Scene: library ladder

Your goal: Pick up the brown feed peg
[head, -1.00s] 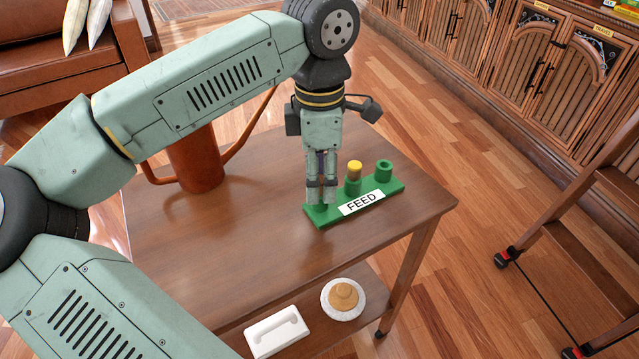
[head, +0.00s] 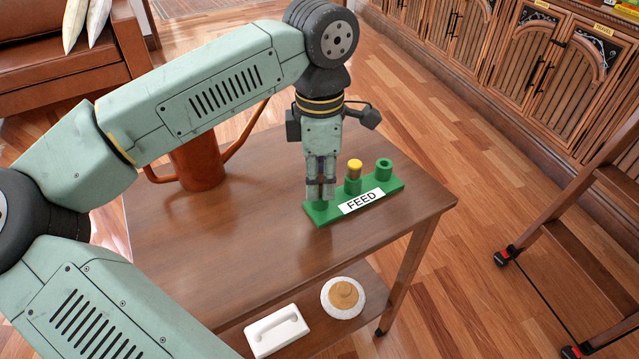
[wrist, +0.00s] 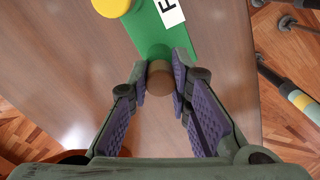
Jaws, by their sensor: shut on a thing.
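The brown feed peg (wrist: 160,78) shows in the wrist view as a round brown top between my two purple finger pads. My gripper (wrist: 161,82) is shut on it, one pad on each side. In the head view my gripper (head: 321,194) points straight down over the left end of the green FEED rack (head: 322,216). The fingers hide the peg there, and I cannot tell whether its lower end is still in its socket. A yellow-topped peg (head: 355,167) stands in the middle socket, and the right socket (head: 384,165) is empty.
A brown-red watering can (head: 200,165) stands behind my arm on the wooden table (head: 250,240). A white block with a handle (head: 277,331) and a plate with a tan item (head: 343,296) are on the lower shelf. A wooden ladder (head: 570,230) stands at right.

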